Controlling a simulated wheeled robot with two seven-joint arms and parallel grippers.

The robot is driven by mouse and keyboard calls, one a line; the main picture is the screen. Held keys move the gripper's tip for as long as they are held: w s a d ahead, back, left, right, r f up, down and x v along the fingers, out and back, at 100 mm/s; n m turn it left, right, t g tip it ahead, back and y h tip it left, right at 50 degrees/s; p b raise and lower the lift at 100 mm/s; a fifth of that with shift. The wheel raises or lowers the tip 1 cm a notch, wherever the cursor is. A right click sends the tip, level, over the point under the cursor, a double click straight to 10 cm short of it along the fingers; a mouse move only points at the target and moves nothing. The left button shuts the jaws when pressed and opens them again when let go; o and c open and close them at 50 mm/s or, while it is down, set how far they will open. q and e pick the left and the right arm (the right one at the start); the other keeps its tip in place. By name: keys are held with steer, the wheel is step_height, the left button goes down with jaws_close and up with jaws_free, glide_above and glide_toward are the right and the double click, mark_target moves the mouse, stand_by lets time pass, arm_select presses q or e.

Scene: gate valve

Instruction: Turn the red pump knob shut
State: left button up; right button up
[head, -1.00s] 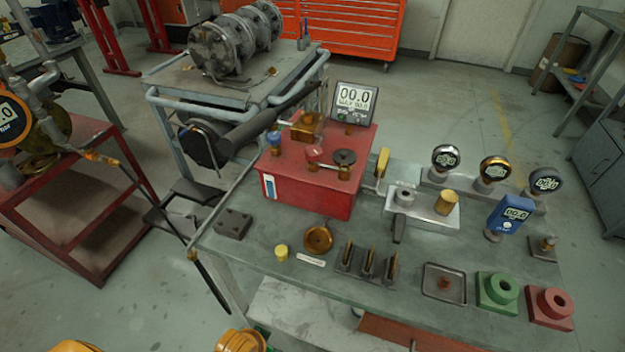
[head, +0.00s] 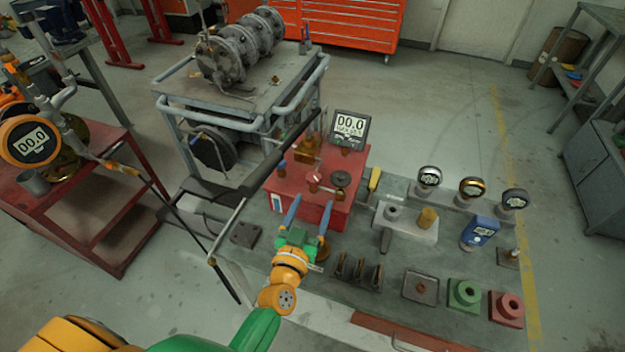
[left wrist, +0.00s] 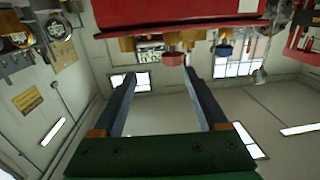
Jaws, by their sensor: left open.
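The red pump box (head: 318,214) stands on the bench with a small red knob (head: 314,177) on top. A blue knob (head: 283,165) is to its left and a black handwheel (head: 341,178) to its right. My left gripper (head: 313,198) is open and empty in front of the box, its two blue fingers pointing toward it. In the left wrist view, which looks upside down, the red knob (left wrist: 172,58) shows just past the fingertips and between their lines, apart from both fingers. The blue knob (left wrist: 223,50) is to its right. My right gripper is not in view.
A digital display (head: 351,127) stands behind the box. A grey block (head: 405,222), several gauges and a blue meter (head: 479,232) are to the right. A dark bar slants past the box's left side.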

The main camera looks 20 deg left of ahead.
mark_target(312, 183)
arm_select(q)
steer(key=shift+w+a+n+y+b, duration=0.35)
steer(key=shift+w+a+n+y, duration=0.15)
steer(key=shift+w+a+y, duration=0.25)
steer(key=w, duration=0.2)
steer(key=w+b, duration=0.1)
steer(key=w, duration=0.1)
steer(key=w+b, duration=0.1)
steer(key=w, duration=0.1)
steer(key=shift+a, duration=0.35)
steer(key=shift+s+r, duration=0.15)
jaws_close()
steer(key=shift+m+h, duration=0.25)
steer(key=shift+m, duration=0.05)
